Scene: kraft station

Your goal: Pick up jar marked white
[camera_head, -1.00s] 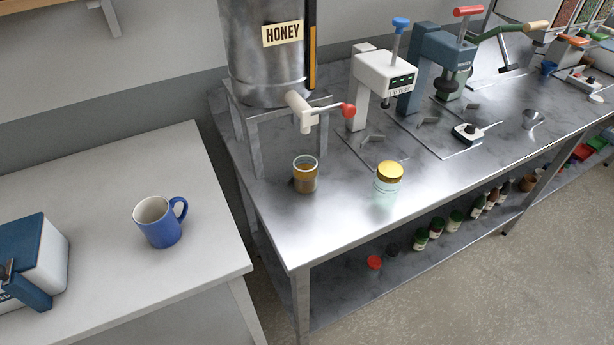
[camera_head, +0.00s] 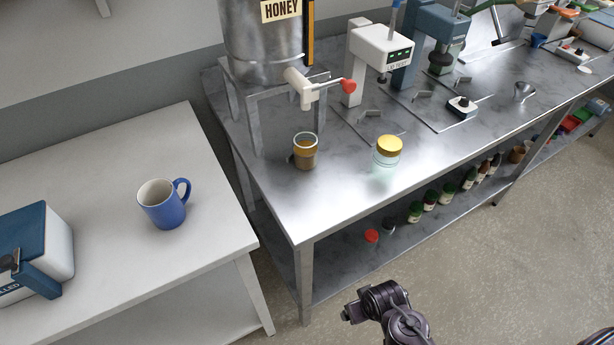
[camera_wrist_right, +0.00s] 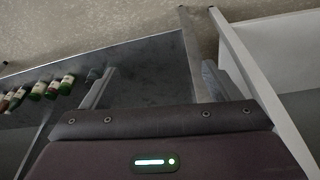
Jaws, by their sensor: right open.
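An open jar (camera_head: 305,152) with amber-brown contents and a pale rim stands on the steel bench (camera_head: 300,215), below the honey tap. A pale glass jar with a gold lid (camera_head: 388,151) stands to its right. No white marking can be made out on either jar. My right gripper (camera_wrist_right: 158,70) is open and empty in the right wrist view, its two fingers apart. Part of a dark arm of mine shows at the bottom of the head view, in front of the bench and well away from the jars. My left gripper is not in view.
The honey tank (camera_head: 265,45) with its red-handled tap (camera_head: 315,88) stands behind the open jar. Presses (camera_head: 380,50) stand at the back. Several bottles (camera_head: 445,194) are on the lower shelf (camera_head: 345,265). A blue mug (camera_head: 163,205) is on the white table (camera_head: 110,165). The bench front is clear.

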